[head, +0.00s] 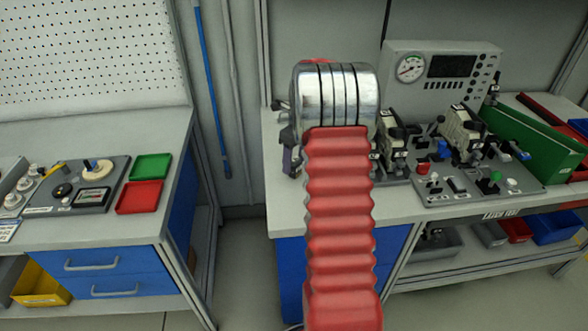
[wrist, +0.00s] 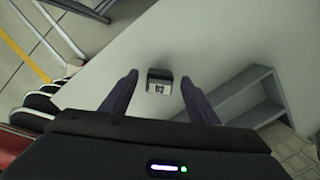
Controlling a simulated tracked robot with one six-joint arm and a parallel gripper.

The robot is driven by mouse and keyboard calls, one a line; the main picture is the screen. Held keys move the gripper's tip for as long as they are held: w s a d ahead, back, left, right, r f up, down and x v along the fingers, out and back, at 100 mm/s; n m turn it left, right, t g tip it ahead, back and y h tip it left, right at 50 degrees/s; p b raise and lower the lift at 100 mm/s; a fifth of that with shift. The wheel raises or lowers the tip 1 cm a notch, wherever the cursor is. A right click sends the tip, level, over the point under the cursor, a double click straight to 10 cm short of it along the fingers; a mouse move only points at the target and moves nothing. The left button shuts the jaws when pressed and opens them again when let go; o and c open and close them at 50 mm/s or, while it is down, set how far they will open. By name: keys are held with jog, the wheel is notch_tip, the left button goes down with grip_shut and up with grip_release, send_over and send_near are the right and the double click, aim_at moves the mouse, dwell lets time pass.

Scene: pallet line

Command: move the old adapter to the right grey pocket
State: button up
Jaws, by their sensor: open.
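A small dark block with a pale, marked face (wrist: 160,85), which looks like the adapter, sits on a pale surface in the wrist view. My gripper (wrist: 159,79) is open, with one dark finger on each side of the block in the picture. I see a gap on both sides; I cannot tell how far above it the fingertips are. A grey tray-like piece with two compartments (wrist: 229,103) lies to the right of the block. Both compartments look empty. In the head view my red and chrome arm hides the block and the grey piece.
The left bench (head: 100,228) holds a green tray (head: 151,167) and a red tray (head: 139,197). A floor gap separates the benches.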

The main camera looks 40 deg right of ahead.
jog(key=shift+c, duration=0.2)
jog(key=c, duration=1.2)
jog(key=shift+c, duration=0.2)
jog(key=shift+r, duration=0.15)
notch_tip(320, 180, up, 10)
jog(key=shift+f, duration=0.1)
jog(key=shift+n, duration=0.3)
dwell(0.5)
